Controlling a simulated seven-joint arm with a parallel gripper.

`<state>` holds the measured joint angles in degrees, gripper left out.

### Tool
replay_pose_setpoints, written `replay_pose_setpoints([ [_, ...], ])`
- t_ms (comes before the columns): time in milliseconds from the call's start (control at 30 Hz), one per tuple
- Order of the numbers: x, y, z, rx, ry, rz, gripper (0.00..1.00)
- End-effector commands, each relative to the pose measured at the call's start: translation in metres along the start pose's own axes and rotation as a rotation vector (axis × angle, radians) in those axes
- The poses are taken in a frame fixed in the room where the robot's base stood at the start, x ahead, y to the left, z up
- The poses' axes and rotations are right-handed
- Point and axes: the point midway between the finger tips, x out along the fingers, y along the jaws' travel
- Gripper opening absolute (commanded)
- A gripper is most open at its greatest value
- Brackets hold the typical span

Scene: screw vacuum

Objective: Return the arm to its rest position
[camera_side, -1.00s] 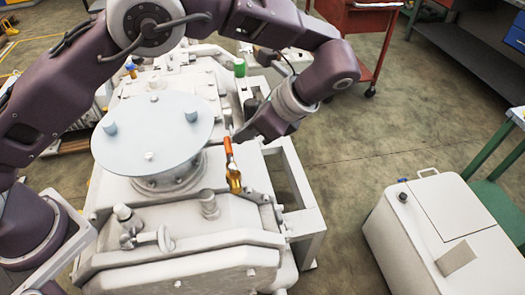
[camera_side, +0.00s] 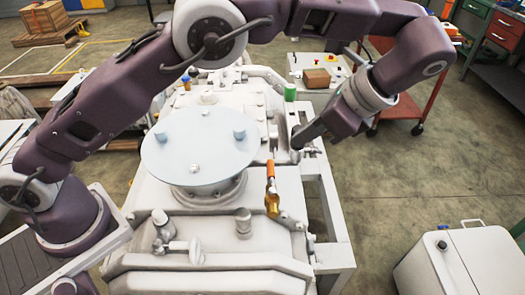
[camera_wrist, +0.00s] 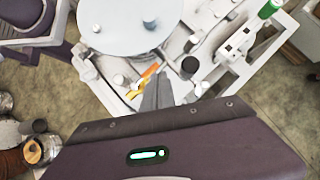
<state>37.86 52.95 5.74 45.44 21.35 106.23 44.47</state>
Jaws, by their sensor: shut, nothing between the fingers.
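My gripper (camera_side: 298,141) hangs beyond the right side of the pale blue round plate (camera_side: 200,152) in the side view, above the right edge of the white machine (camera_side: 190,262). Its fingers are together with nothing between them; they also show in the wrist view (camera_wrist: 161,74). The orange-handled brass valve (camera_side: 271,188) stands upright in front of the gripper in the side view. In the wrist view the valve (camera_wrist: 142,82) lies just left of the fingertips. I cannot tell the exact gap between them.
A green cap (camera_side: 290,92) sits on the machine behind the gripper. A red cart (camera_side: 410,108) stands behind my wrist, with a cardboard box (camera_side: 316,78) on a pale surface nearby. A white cabinet (camera_side: 465,262) is at the lower right. Floor between machine and cabinet is clear.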

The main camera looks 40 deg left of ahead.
Motion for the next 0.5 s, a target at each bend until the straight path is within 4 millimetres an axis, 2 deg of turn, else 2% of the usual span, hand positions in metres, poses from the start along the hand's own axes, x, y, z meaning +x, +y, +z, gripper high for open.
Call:
replay_pose_setpoints([
  [33,-0.010,-0.004,0.029,-0.073,0.059,0.008,0.00],
  [167,-0.024,0.006,0.109,-0.324,0.254,0.038,0.00],
  [200,-0.025,0.015,0.132,-0.411,0.316,0.047,0.00],
  [267,-0.023,0.034,0.164,-0.546,0.409,0.062,0.00],
  [300,-0.020,0.049,0.183,-0.639,0.470,0.071,0.00],
  [400,-0.007,0.095,0.216,-0.878,0.619,0.091,0.00],
  [500,0.014,0.138,0.228,-1.100,0.745,0.108,0.00],
])
